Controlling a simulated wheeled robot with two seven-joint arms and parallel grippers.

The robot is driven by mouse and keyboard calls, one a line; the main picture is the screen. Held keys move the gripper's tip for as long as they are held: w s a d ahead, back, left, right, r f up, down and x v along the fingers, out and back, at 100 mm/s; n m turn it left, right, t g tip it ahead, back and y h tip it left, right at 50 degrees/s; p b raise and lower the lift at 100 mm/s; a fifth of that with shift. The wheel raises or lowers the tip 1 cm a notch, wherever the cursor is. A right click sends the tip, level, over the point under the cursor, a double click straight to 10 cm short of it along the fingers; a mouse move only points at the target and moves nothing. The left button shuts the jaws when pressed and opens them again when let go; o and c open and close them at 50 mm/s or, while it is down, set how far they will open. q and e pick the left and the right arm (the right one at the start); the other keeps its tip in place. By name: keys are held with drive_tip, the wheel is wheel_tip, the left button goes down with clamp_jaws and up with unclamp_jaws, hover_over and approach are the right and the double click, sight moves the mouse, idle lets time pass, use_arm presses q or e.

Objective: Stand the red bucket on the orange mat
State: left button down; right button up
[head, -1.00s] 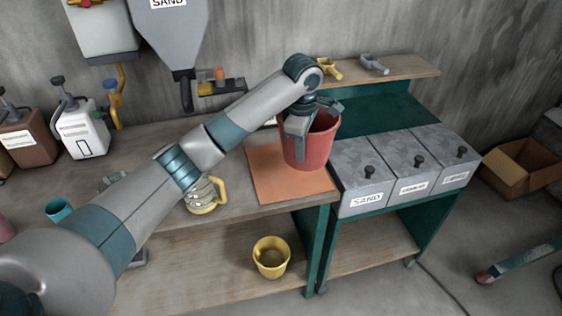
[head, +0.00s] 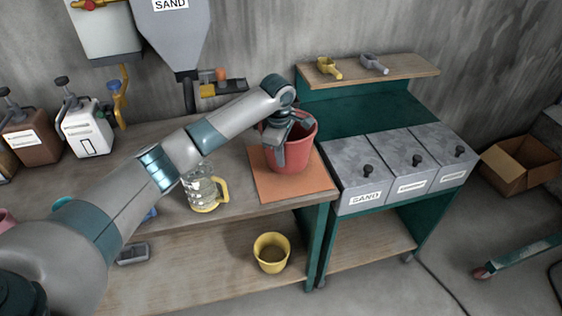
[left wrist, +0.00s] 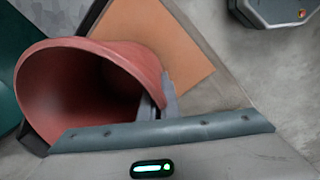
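The red bucket (head: 290,152) is upright over the orange mat (head: 262,180) at the right end of the workbench. Its base lies within the mat's outline; I cannot tell whether it touches the mat or hangs just above it. My left gripper (head: 278,152) reaches down at the bucket's left side. In the left wrist view, its fingers (left wrist: 157,105) straddle the wall of the bucket (left wrist: 80,95) at the rim and look shut on it. The mat (left wrist: 160,45) shows beyond the bucket there. My right gripper is not in view.
A jug with a yellow handle (head: 203,190) stands left of the mat. A yellow bucket (head: 271,252) is on the lower shelf. Lidded grey bins (head: 410,160) stand to the right, with two scoops (head: 328,68) on a shelf above. White (head: 86,128) and brown canisters stand at left.

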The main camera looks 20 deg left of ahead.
sight(288, 143)
use_arm(q)
drive_tip(key=shift+f+p, duration=0.35)
drive_tip(key=shift+f, duration=0.9)
drive_tip(key=c, duration=2)
unclamp_jaws()
drive_tip(key=shift+f, duration=0.15)
drive_tip(key=shift+s+r, duration=0.1)
drive_tip(key=shift+r, duration=0.7)
wheel_tip(288, 143, up, 11)
drive_tip(key=s+b, duration=0.1)
drive_tip(key=b, duration=0.2)
drive_tip(key=shift+f, duration=0.2)
